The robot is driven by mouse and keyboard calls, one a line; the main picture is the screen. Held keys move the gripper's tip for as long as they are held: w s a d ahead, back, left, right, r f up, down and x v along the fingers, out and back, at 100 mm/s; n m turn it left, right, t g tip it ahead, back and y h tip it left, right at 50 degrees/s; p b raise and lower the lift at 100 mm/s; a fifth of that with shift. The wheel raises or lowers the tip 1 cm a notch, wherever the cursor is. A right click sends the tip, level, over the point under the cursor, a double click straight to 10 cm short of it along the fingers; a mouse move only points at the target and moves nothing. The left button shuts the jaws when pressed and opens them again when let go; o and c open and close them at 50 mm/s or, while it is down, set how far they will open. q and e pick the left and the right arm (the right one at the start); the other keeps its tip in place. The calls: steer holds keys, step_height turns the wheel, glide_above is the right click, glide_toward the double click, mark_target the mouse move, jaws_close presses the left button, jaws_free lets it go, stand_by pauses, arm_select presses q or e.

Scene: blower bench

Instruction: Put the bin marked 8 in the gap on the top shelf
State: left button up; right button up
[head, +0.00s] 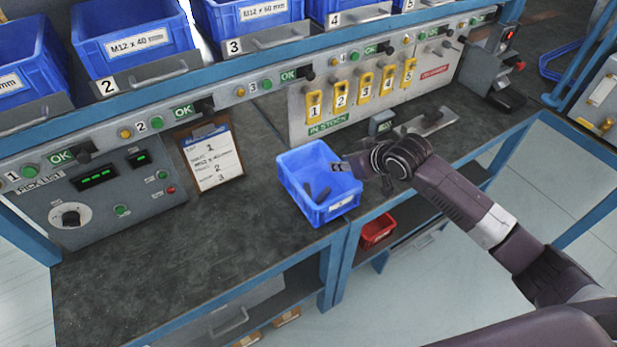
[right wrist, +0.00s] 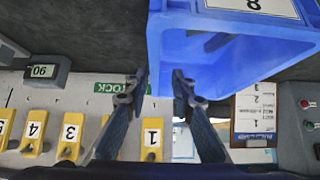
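The blue bin (head: 318,212) stands on the bench near its front edge, with a few dark pieces inside. In the right wrist view the bin (right wrist: 230,60) carries a white label reading 8, cut by the top edge. My right gripper (head: 343,168) is at the bin's right rim in the head view. In the right wrist view its two fingers (right wrist: 158,88) are apart, with part of the bin's wall showing between the tips. Whether they touch the wall is unclear. My left gripper is out of view. No gap on a top shelf can be made out.
Blue bins (head: 130,40) stand on the rack behind, above a control rail with numbered plates. A clipboard (head: 211,155) leans left of the bin, and yellow tags (head: 340,94) hang behind it. A red bin (head: 377,231) sits under the bench. The bench's left front is clear.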

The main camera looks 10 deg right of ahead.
mark_target(322, 164)
steer(key=shift+w+a+f, duration=0.1)
steer(key=shift+w+f, duration=0.1)
steer(key=shift+w, duration=0.05)
steer(key=shift+w+a+f, duration=0.15)
steer(key=shift+w, duration=0.1)
steer(key=shift+x, duration=0.95)
steer(key=shift+w+f, duration=0.2)
steer(key=x, duration=0.4)
steer(key=shift+w+f, duration=0.15)
steer(key=shift+f, duration=0.1)
steer(key=shift+c, duration=0.6)
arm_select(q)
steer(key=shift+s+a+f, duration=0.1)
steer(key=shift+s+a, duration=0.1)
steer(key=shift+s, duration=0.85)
arm_select(e)
jaws_close()
steer(key=shift+w, duration=0.1)
